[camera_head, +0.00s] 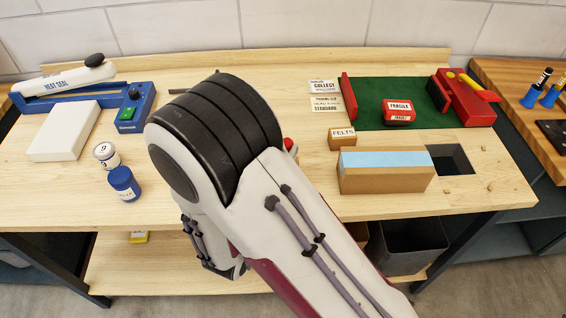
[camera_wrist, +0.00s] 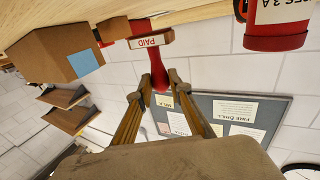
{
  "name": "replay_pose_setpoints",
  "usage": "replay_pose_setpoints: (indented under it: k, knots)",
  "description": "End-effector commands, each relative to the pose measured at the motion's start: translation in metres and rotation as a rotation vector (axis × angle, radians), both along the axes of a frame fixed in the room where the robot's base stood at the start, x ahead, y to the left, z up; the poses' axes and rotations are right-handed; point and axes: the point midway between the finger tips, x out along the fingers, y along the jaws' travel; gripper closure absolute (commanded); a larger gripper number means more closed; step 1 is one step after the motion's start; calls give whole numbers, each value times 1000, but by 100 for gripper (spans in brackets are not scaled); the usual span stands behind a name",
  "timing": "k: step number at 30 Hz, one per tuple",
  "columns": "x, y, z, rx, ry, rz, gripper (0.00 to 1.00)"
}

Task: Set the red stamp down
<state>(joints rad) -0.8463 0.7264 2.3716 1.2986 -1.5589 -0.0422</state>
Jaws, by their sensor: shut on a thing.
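In the wrist view my gripper (camera_wrist: 160,82) is shut on the red stamp (camera_wrist: 144,70). The stamp has a slim red handle and a wider base with a white PAID label. The wooden-looking fingers stand on either side of the handle. In the head view my arm hides the gripper and most of what it holds. A small red knob (camera_head: 289,144) shows beside the arm; I cannot tell if it is part of the stamp. Whether the stamp touches the bench is unclear.
A green mat (camera_head: 370,88) holds a red FRAGILE block (camera_head: 398,112). A FELTS box (camera_head: 342,138) and a blue-topped box (camera_head: 386,180) stand right of my arm. A square opening (camera_head: 452,160) lies beyond. Left are jars (camera_head: 124,184) and a heat sealer (camera_head: 132,110).

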Motion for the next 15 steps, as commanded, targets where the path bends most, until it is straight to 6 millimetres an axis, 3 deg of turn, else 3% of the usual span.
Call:
replay_pose_setpoints:
  k: [8, 15]
  knots:
    - [0, 0, -3, 0, 0, 0, 100]
    - [0, 0, -21, -2, 1, 0, 100]
